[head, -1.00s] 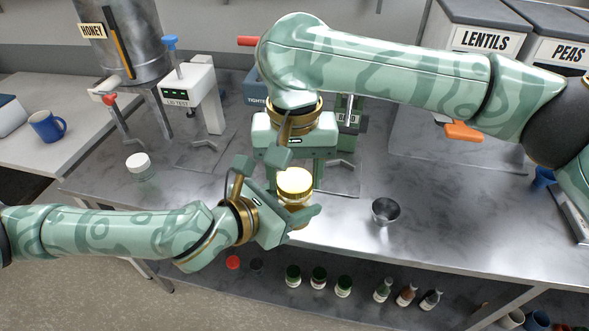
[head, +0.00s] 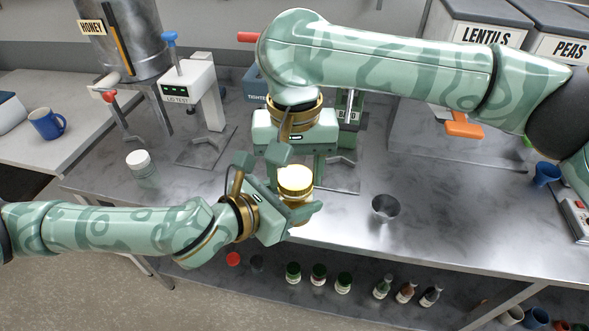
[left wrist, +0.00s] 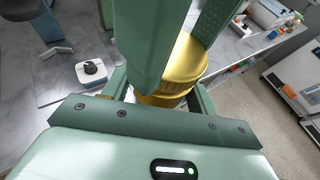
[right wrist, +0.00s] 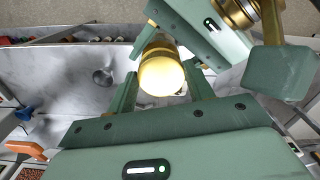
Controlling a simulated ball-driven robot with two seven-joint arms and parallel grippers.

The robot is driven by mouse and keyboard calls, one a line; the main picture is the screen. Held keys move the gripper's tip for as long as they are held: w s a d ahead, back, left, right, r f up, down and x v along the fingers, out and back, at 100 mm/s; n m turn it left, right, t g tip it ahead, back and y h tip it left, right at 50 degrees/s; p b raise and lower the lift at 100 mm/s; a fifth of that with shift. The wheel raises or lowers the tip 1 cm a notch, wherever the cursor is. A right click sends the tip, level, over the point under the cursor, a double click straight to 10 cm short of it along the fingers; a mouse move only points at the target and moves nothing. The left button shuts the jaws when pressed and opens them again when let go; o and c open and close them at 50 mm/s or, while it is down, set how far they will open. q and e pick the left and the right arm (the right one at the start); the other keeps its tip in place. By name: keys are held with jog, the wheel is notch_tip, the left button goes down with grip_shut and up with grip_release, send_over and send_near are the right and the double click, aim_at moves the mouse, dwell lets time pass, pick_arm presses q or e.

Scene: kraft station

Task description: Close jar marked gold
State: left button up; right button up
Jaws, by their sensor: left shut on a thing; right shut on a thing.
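A jar with a gold lid (head: 295,179) is held upright above the front edge of the steel bench. The lid sits on top of the jar and looks level; whether it is tight cannot be seen. My left gripper (head: 294,216) is shut on the jar body from the left. My right gripper (head: 294,172) reaches down from above and is shut on the lid. The gold lid also shows between the fingers in the left wrist view (left wrist: 184,60) and in the right wrist view (right wrist: 160,76). The fingers hide most of the jar body.
A white-lidded jar (head: 139,165) stands on the bench at left. A metal cup (head: 385,209) stands at right. A lid-test device (head: 190,85) and a honey tank (head: 120,40) are behind. Several small bottles (head: 318,276) stand on the lower shelf. The bench around the cup is clear.

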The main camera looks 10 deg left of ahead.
pick_arm(q)
jog(key=shift+w+r, duration=0.1)
jog(key=shift+w, duration=0.1)
pick_arm(e)
jog(key=shift+s, duration=0.2)
pick_arm(q)
jog(key=shift+a+f, duration=0.1)
jog(key=shift+f, duration=0.1)
pick_arm(e)
jog(key=shift+s+a+r, duration=0.1)
jog(key=shift+r, duration=0.25)
dwell(0.3)
pick_arm(q)
jog(key=shift+s+r, duration=0.15)
jog(key=shift+r, duration=0.05)
pick_arm(e)
jog(key=shift+w+f, duration=0.55)
jog(key=shift+f, duration=0.1)
jog(key=shift+f, duration=0.1)
jog(key=shift+c, duration=0.4)
